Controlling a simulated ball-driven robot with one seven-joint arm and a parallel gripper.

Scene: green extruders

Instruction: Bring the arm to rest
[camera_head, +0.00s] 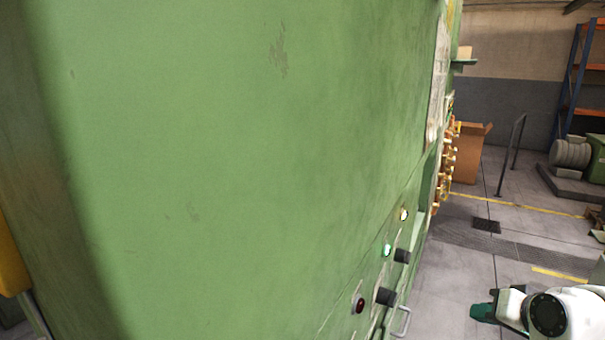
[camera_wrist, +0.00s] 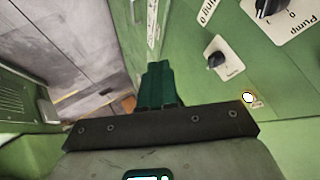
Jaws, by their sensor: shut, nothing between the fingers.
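My gripper (camera_wrist: 158,84) shows its dark green fingers together at the middle of the wrist view, with nothing between them. In the head view my gripper (camera_head: 482,312) is at the lower right, pointing left toward the green machine (camera_head: 240,150), with a gap of floor between in the picture. Part of my white arm shows behind it. The rest of the arm is out of view.
The machine's panel has a green light (camera_head: 387,250), a red button (camera_head: 359,305), black knobs (camera_head: 385,296) and a handle (camera_head: 402,321). The wrist view shows a labelled knob (camera_wrist: 216,60) close by. Floor (camera_head: 480,250) is open at the right; a cardboard box (camera_head: 470,152) stands beyond.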

